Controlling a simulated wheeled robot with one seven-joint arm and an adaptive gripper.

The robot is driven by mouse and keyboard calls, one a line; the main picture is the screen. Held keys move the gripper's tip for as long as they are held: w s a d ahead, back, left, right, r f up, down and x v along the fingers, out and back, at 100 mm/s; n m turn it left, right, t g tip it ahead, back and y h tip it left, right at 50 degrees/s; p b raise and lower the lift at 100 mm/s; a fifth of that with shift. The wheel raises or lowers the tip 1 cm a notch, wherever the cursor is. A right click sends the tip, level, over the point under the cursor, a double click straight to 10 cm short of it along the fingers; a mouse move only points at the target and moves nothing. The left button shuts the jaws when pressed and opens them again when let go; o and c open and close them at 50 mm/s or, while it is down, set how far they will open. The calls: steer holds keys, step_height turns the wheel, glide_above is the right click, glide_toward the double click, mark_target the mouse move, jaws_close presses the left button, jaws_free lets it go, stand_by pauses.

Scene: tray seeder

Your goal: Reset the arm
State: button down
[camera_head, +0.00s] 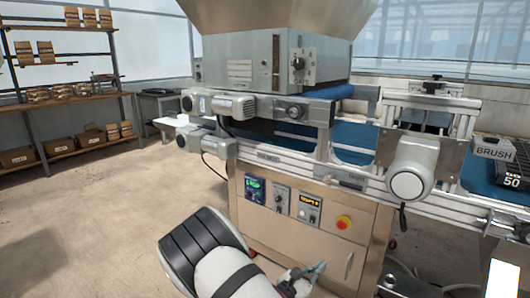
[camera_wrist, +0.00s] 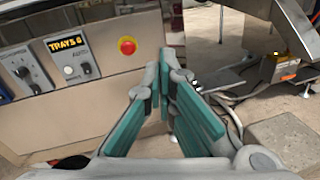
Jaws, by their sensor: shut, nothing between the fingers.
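My gripper (camera_head: 318,268) shows at the bottom middle of the head view, at the end of my arm, in front of the seeder's wooden lower cabinet (camera_head: 334,238). In the wrist view, the teal-padded fingers of my gripper (camera_wrist: 165,90) come together at their tips. They are shut and nothing is between them. The cabinet panel carries a red emergency button (camera_head: 344,222), which also shows in the wrist view (camera_wrist: 127,46). The gripper appears apart from the panel.
The tray seeder's hopper (camera_head: 265,75) and blue conveyor (camera_head: 355,140) stand above the cabinet. A shelf with boxes (camera_head: 60,148) is at the far left. The floor (camera_head: 100,225) at the left is clear. Cables and a concrete block (camera_wrist: 285,140) lie at the right in the wrist view.

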steer(key=s+d+r+m+g+y, duration=0.1)
steer(key=s+d+r+m+g, duration=0.6)
steer(key=s+r, duration=0.35)
steer(key=s+d+r+m+g+y, duration=0.2)
steer(key=s+d+r+m+g, duration=0.35)
steer(key=s+r+m, duration=0.5)
steer(key=s+a+r+m+y, duration=0.2)
steer(key=s+a+y, duration=0.1)
steer(key=s, duration=0.5)
steer(key=s+a+r+m+y, duration=0.2)
steer(key=s+a+m+y, duration=0.15)
steer(key=s, duration=0.45)
steer(key=s+a+r+m+y, duration=0.1)
steer(key=s+a+r+y, duration=0.2)
steer(key=s, duration=0.5)
step_height(320, 180, up, 27)
steer(key=t+p, duration=0.5)
steer(key=p, duration=2.1)
steer(key=shift+w+d+r, duration=0.15)
steer(key=shift+w+d, duration=0.05)
steer(key=shift+d, duration=0.2)
